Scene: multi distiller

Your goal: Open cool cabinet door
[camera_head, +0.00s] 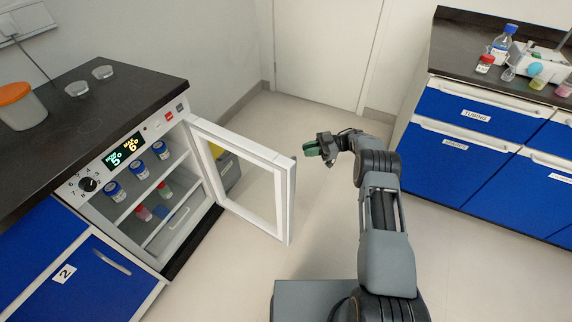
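The cool cabinet (150,128) stands at the left under a black worktop, with a lit display showing 5° and 6°. Its white-framed glass door (283,200) is swung wide open on the right side of the cabinet, standing out into the room. Inside, several blue-labelled jars and small bottles stand on the shelves. My gripper (318,152) is in the air to the right of the door's upper outer corner, apart from it in the picture. Its green-padded fingers point left. Whether they are parted is too small to tell.
The black worktop (75,110) at left bears a tub with an orange lid (20,108) and two glass dishes. Blue drawer units (470,160) with bottles on top stand at the right. A grey bin (230,170) sits behind the door. Floor between is clear.

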